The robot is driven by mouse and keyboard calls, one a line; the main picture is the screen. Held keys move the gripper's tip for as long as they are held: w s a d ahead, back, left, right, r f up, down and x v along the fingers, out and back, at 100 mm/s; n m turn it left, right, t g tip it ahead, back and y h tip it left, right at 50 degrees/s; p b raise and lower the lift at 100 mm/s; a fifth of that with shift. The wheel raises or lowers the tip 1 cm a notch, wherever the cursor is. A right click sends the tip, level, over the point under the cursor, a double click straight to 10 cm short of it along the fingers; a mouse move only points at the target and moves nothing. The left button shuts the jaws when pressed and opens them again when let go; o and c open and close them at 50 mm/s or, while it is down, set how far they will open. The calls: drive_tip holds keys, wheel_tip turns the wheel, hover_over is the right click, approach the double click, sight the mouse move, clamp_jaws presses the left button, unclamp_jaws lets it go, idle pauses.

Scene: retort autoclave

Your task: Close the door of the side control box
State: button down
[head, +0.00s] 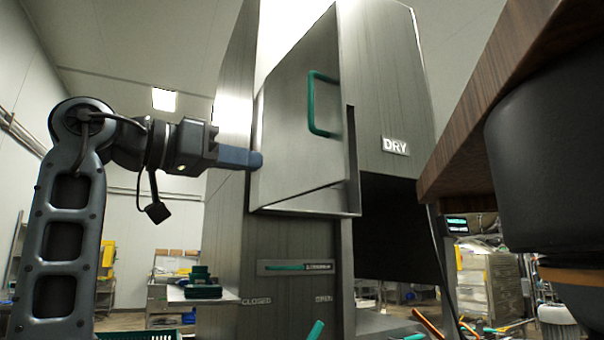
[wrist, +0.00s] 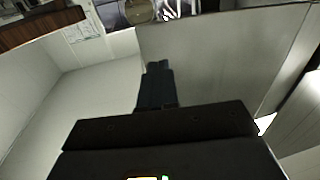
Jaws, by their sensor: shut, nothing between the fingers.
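The side control box (head: 357,205) is a metal box on the side of the steel cabinet, with its door (head: 297,120) swung partly open. The door is a flat metal panel with a green handle (head: 313,104). My gripper (head: 256,160) is shut and empty, at the door's left edge in the head view; whether it touches the door I cannot tell. In the wrist view my gripper (wrist: 158,68) points at a grey panel (wrist: 215,55), with pale inner walls to the left.
A wooden top (head: 480,120) overhangs at the right. A lower panel (head: 295,267) with a green handle sits below the box.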

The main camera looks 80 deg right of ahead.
sight(334, 171)
drive_tip(key=shift+m+y, duration=0.3)
drive_tip(key=shift+m, duration=0.1)
drive_tip(key=x, duration=0.4)
drive_tip(key=p+x, duration=0.1)
drive_tip(key=x, duration=0.4)
drive_tip(key=s+a+x, duration=0.1)
drive_tip(key=x, duration=0.3)
drive_tip(key=shift+s+d+r, duration=0.25)
drive_tip(key=shift+d+r, duration=0.1)
drive_tip(key=shift+r, duration=0.05)
